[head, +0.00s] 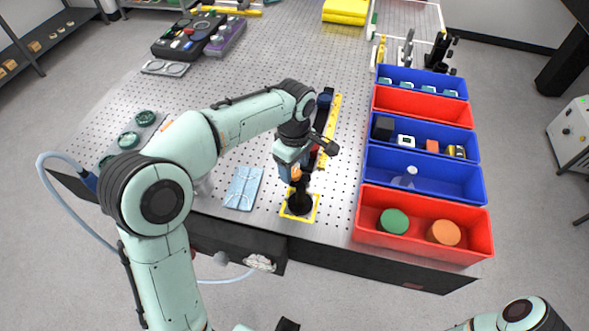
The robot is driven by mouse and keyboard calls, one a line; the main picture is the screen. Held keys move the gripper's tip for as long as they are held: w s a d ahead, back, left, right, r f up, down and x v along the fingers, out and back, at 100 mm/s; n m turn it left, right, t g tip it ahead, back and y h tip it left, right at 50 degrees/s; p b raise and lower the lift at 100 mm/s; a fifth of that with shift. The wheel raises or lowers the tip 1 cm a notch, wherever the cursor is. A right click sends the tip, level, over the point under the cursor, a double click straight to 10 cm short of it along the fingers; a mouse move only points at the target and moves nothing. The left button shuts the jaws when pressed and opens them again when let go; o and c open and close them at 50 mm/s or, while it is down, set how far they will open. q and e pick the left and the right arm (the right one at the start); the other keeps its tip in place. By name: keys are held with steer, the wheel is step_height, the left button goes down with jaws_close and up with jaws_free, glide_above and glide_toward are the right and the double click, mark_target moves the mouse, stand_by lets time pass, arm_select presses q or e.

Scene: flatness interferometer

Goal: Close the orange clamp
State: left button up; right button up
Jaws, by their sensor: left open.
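My left gripper (296,178) points down over the front middle of the perforated table. It is open, directly above a dark round fixture (300,203) on a yellow-edged square plate. A small orange part, possibly the orange clamp (296,173), shows between the gripper and the fixture. The gripper and wrist cover most of it, so I cannot tell its position or whether they touch. My right gripper is out of view; only part of my right arm shows at the bottom right.
Red and blue bins (424,219) line the right side of the table. A light-blue cloth (243,188) lies left of the fixture. A yellow-edged rail (330,125) stands behind it. Green round parts (128,140) sit at the left. The table's middle back is mostly clear.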

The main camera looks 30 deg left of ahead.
arm_select(q)
steer(key=shift+f, duration=0.7)
steer(key=c, duration=1)
steer(key=shift+c, duration=0.2)
